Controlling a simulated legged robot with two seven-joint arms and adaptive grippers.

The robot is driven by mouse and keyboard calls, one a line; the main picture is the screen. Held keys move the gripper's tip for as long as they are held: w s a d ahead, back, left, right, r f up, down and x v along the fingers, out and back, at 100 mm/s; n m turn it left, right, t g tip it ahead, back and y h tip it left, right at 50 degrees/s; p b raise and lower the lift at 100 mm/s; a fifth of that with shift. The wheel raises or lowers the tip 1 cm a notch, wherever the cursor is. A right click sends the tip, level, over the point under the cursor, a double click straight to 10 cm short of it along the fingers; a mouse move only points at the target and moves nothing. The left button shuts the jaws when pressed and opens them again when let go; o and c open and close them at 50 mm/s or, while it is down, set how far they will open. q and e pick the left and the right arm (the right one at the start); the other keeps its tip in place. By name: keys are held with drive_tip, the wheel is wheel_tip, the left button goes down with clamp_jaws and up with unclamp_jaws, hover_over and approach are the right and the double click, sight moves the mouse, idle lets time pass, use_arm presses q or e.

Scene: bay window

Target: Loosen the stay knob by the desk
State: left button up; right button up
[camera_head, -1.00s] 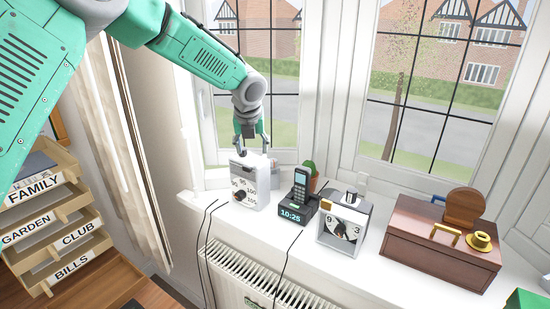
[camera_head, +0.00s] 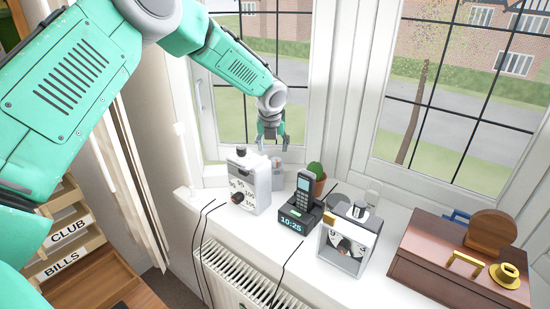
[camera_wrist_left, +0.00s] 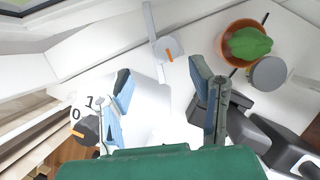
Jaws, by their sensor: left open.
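In the left wrist view a grey-blue stay knob (camera_wrist_left: 169,48) with an orange mark sits on a pale bar on the white sill, beyond my fingertips. In the head view a small grey part (camera_head: 277,165), likely this knob, shows behind the white box with a dial (camera_head: 247,185), partly hidden. My left gripper (camera_head: 272,140) points down over the back of the sill by the left window, behind the box. Its jaws are open and empty in the left wrist view (camera_wrist_left: 161,76), with the knob apart from both fingers. My right gripper is not in view.
The white box stands close to the left finger. A potted cactus (camera_head: 316,178) and a phone in its dock (camera_head: 299,205) stand right of the gripper. A clock (camera_head: 350,238) and brown case (camera_head: 450,262) are further right. Letter racks (camera_head: 68,235) stand lower left.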

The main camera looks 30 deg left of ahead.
sight(277, 159)
use_arm(q)
drive_tip(key=x, duration=0.5)
drive_tip(key=shift+w+d+f+p, duration=0.2)
drive_tip(key=shift+w+f+p, duration=0.1)
drive_tip(key=shift+w, duration=0.1)
drive_tip(key=shift+w+d+f, duration=0.2)
drive_tip(key=shift+d+f, duration=0.15)
drive_tip(key=shift+f, duration=0.2)
drive_tip(key=shift+w+a+f, duration=0.1)
drive_tip(key=shift+a+f, duration=0.1)
drive_tip(key=shift+a, duration=0.1)
drive_tip(key=shift+a+f, duration=0.15)
drive_tip(key=shift+a, duration=0.25)
clamp_jaws()
drive_tip(key=c, duration=1.1)
unclamp_jaws()
drive_tip(key=shift+w+d, duration=0.1)
drive_tip(key=shift+d, duration=0.25)
